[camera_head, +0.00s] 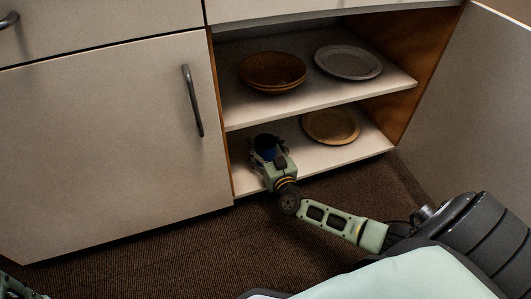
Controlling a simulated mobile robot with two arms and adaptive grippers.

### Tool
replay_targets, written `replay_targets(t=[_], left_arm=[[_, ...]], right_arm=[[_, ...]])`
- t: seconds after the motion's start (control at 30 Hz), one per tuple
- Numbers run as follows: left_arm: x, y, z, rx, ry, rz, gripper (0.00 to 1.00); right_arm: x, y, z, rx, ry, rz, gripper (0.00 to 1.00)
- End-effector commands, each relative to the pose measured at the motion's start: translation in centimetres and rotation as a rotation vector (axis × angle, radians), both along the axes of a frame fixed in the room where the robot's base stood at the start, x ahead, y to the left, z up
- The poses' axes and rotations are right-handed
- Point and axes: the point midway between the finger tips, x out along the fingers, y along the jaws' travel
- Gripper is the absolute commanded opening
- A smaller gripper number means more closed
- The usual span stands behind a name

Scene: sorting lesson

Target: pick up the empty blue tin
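The blue tin (267,150) stands on the lower shelf of the open cupboard, near its left side. Its dark open top faces up, and much of its body is hidden behind my gripper. My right gripper (268,152) reaches in from the front with its fingers around the tin. I cannot tell whether the fingers press on it or stand a little apart. A green part of my own body shows in the bottom left corner; the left gripper cannot be made out.
A tan plate (331,126) lies right of the tin on the lower shelf (298,160). Brown bowls (272,70) and a grey plate (348,62) sit on the upper shelf (310,97), close overhead. The open door (470,100) stands at right; a closed door (110,140) is at left.

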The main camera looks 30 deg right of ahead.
Motion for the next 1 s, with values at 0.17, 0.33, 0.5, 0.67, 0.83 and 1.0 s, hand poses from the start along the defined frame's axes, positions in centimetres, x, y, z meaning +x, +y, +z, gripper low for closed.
replay_targets(t=[0.17, 0.33, 0.5, 0.67, 0.83, 1.0], left_arm=[[0.0, 0.0, 0.0, 0.000, 0.000, 0.000, 0.16], [0.0, 0.0, 0.0, 0.000, 0.000, 0.000, 0.16], [0.0, 0.0, 0.0, 0.000, 0.000, 0.000, 0.16], [0.0, 0.0, 0.1, 0.000, 0.000, 0.000, 0.16], [0.0, 0.0, 1.1, 0.000, 0.001, 0.000, 0.16], [0.1, 0.0, 3.0, 0.000, 0.002, 0.000, 0.16]], right_arm=[[0.0, 0.0, 0.0, 0.001, 0.000, 0.000, 0.49], [0.0, 0.0, 0.0, 0.001, 0.000, 0.000, 0.35], [0.0, 0.0, 0.0, 0.001, 0.000, 0.000, 0.28], [0.0, 0.0, 0.1, 0.001, 0.000, 0.000, 0.28], [0.0, 0.1, 1.1, 0.001, 0.000, 0.000, 0.28], [0.0, 0.0, 3.2, 0.001, -0.001, -0.001, 0.28]])
